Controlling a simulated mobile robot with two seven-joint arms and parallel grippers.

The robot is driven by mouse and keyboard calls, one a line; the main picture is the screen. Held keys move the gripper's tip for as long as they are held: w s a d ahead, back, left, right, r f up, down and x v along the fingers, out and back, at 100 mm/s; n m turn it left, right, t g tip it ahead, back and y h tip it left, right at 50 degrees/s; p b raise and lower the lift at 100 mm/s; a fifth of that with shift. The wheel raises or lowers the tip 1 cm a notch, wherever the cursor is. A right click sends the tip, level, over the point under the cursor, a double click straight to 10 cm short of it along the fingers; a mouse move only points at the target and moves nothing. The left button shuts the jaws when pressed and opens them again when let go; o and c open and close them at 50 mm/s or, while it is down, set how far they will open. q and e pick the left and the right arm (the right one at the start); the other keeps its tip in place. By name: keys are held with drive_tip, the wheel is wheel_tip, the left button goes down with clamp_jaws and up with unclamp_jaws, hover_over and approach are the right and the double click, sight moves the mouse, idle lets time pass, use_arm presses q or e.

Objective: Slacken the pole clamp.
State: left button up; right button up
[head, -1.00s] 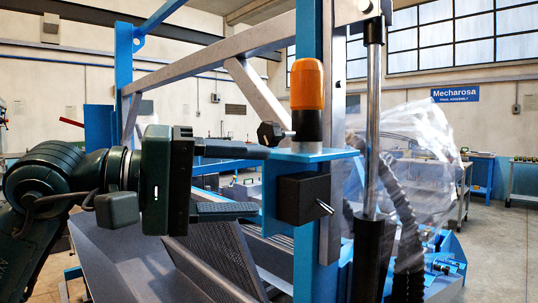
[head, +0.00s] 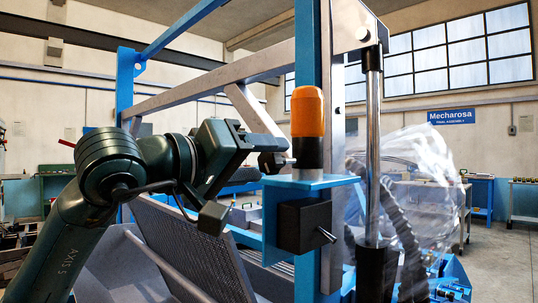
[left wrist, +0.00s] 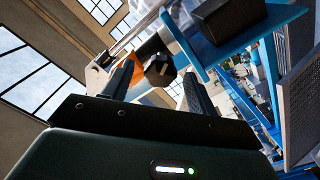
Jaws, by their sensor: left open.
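A blue post carries an orange beacon (head: 307,112) on a dark collar (head: 308,154) above a blue bracket plate (head: 310,181). A dark knob (head: 268,163) on a short screw sticks out left of the collar; I take it as the pole clamp's knob. My left gripper (head: 262,162) is open at the knob, with its body tilted. In the left wrist view the knob (left wrist: 160,70) shows between the two spread fingers (left wrist: 158,84). I cannot tell whether either finger touches it. My right gripper is not in view.
A black box (head: 303,226) with a small lever hangs under the bracket plate. A grey diagonal beam (head: 205,80) passes behind the gripper. A shiny cylinder (head: 373,140) and clear plastic sheeting (head: 425,190) stand right of the post. A perforated panel (head: 190,250) lies below the arm.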

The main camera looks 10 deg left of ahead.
use_arm(q)
drive_tip(key=shift+x, duration=1.15)
drive_tip(key=shift+c, duration=0.6)
drive_tip(key=c, duration=0.9)
